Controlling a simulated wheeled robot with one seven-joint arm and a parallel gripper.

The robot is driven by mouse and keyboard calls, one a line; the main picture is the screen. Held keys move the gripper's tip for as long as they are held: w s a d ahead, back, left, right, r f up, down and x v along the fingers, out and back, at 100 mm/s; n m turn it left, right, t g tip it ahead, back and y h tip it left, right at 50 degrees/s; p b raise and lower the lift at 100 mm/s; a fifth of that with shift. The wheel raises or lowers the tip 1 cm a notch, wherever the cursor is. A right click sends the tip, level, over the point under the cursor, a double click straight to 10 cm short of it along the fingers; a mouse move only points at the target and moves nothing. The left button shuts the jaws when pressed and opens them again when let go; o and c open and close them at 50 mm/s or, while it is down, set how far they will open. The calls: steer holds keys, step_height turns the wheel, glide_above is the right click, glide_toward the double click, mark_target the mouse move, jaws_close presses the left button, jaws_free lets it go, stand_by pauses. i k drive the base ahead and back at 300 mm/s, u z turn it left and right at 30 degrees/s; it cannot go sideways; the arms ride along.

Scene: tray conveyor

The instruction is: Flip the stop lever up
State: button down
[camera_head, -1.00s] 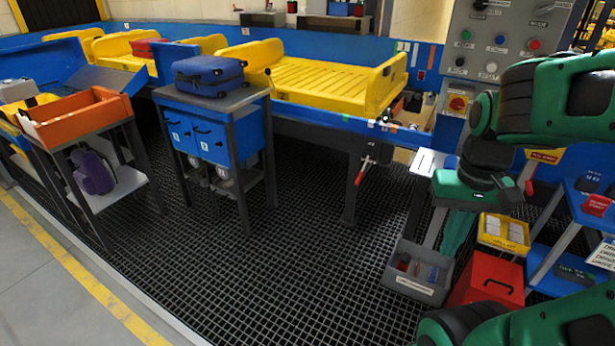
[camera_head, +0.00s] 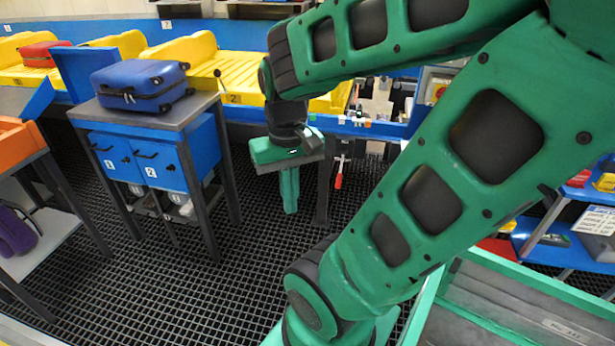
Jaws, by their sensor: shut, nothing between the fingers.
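The stop lever (camera_head: 339,175) has a red handle and hangs downward under the blue side of the conveyor, near a dark leg. Its upper part is small and hard to make out. My gripper (camera_head: 290,205) is green, points down and is shut with nothing in it. In the picture it is just left of the lever, apart from it. How far it is in depth from the lever I cannot tell. My arm covers much of the conveyor's right side.
A blue suitcase (camera_head: 142,86) lies on a grey-topped stand (camera_head: 190,113) with blue numbered doors, left of my gripper. Yellow conveyor trays (camera_head: 240,72) run behind. Blue shelves (camera_head: 560,243) stand at the right. The black grid floor (camera_head: 240,290) between is clear.

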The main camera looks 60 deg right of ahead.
mark_target(343, 152)
steer(key=z, duration=0.5)
steer(key=i, duration=1.25)
steer(key=z, duration=0.75)
